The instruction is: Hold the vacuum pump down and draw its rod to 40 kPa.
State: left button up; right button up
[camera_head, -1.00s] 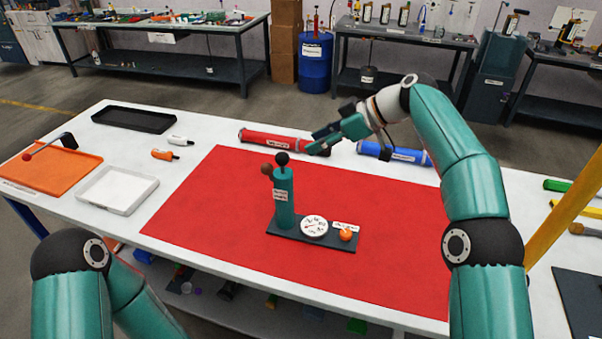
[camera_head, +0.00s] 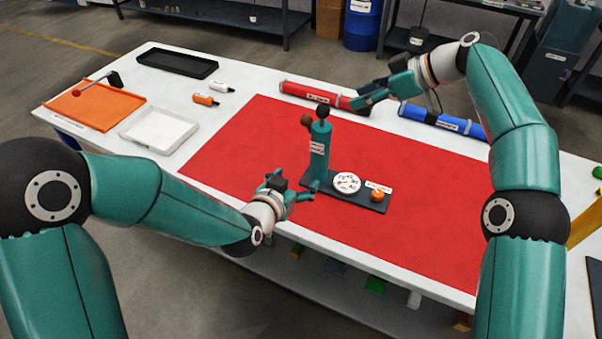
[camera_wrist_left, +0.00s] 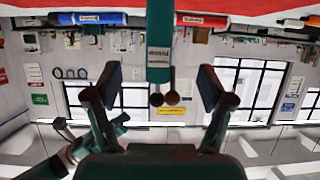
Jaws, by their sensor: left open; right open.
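The vacuum pump is a teal upright cylinder (camera_head: 319,155) on a dark flat base (camera_head: 370,201), on the red mat. A black knob (camera_head: 323,112) tops it, with a brown ball (camera_head: 306,120) beside the knob. A white round gauge (camera_head: 346,183) and an orange knob (camera_head: 377,195) are on the base; the gauge reading is too small to tell. My left gripper (camera_head: 297,190) is open at the pump's near left. In the left wrist view, upside down, the pump cylinder (camera_wrist_left: 159,50) shows between its spread fingers. My right gripper (camera_head: 360,95) is open and empty beyond the pump.
A red tube (camera_head: 310,92) and a blue tube (camera_head: 450,120) lie behind the mat. An orange tray (camera_head: 95,108), a white tray (camera_head: 160,130) and a black tray (camera_head: 178,63) are at the left. The red mat (camera_head: 410,245) is clear around the pump.

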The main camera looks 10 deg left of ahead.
aim_at(316, 159)
pick_arm(q)
jog(key=x, duration=1.6)
jog(key=shift+w+d+r, duration=0.15)
jog(key=shift+w+d, duration=0.05)
jog(key=shift+w, duration=0.25)
